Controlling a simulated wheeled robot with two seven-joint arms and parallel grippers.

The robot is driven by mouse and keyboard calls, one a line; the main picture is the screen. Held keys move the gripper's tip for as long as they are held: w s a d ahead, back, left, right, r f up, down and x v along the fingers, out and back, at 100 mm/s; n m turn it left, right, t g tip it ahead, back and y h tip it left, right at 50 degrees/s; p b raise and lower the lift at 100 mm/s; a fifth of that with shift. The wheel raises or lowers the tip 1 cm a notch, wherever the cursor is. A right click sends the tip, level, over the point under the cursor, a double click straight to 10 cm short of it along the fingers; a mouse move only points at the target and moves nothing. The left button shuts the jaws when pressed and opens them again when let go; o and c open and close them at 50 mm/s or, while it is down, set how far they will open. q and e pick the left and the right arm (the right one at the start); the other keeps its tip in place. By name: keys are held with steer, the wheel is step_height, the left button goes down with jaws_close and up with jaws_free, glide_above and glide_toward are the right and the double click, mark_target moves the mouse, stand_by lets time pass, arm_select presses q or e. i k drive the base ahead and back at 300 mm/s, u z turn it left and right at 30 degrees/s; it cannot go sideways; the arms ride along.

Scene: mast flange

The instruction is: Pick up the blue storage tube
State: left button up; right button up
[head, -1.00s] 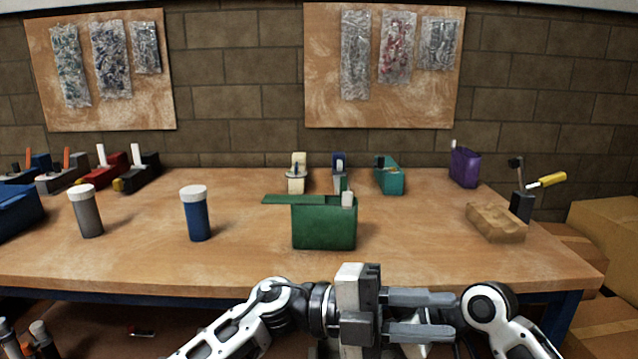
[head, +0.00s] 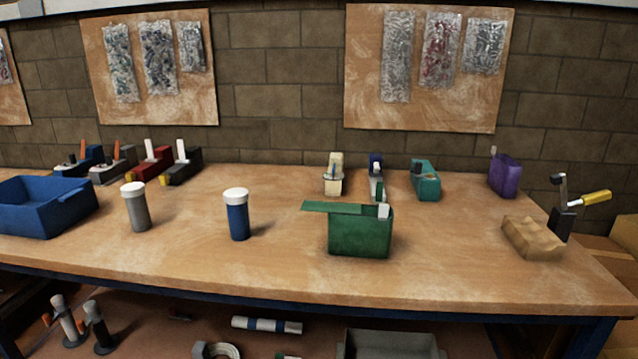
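The blue storage tube (head: 237,216) has a white cap and stands upright on the wooden workbench (head: 280,275), left of the green box. A similar grey tube (head: 136,208) with a white cap stands upright to its left. Neither of my grippers shows in the head view now.
A green box (head: 360,233) with a flat green lid piece stands right of the tube, and a blue bin (head: 42,206) is at the left. A tan block (head: 532,238) lies at the right. Small tools line the back. The bench front before the tube is clear.

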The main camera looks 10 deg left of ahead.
mark_target(239, 225)
steer(key=z, duration=0.7)
steer(key=i, duration=0.8)
steer(key=u, duration=2.25)
